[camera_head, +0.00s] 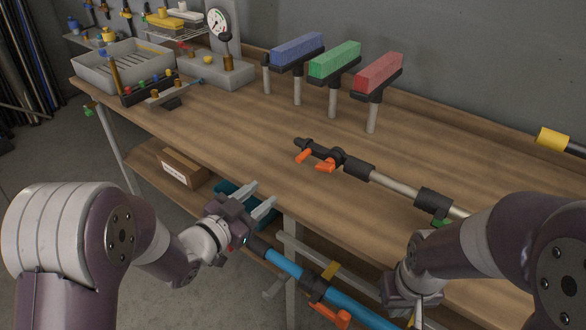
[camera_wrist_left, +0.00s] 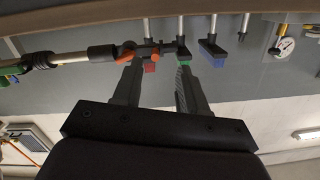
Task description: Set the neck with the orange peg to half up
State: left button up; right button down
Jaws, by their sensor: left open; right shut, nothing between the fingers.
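A black jointed neck (camera_head: 322,152) with orange pegs (camera_head: 326,165) is at the left end of a pale pole (camera_head: 400,186) over the bench. The neck lies nearly in line with the pole. In the left wrist view, the orange peg (camera_wrist_left: 125,53) shows beside one finger. My left gripper (camera_head: 263,203) is open and empty, in front of the bench's near edge, left of and below the neck. Its fingers also show in the left wrist view (camera_wrist_left: 158,62), apart. My right gripper (camera_head: 416,316) is at the bottom of the head view, shut and partly cut off.
Blue (camera_head: 297,49), green (camera_head: 335,61) and red (camera_head: 378,74) blocks stand on posts at the back. A gauge stand (camera_head: 222,68) and grey tray (camera_head: 125,65) are far left. A blue tube (camera_head: 350,308) runs below the bench edge.

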aim_at(298, 160)
pick_arm(q)
jog(key=shift+t+h, duration=0.3)
jog(key=shift+h, duration=0.2)
jog(key=x, duration=0.4)
jog(key=r+x, duration=0.1)
jog(key=x, duration=0.3)
jog(key=r+x, duration=0.1)
jog(key=x, duration=0.3)
jog(key=shift+w+d, duration=0.1)
jog(key=shift+d, duration=0.4)
grip_shut()
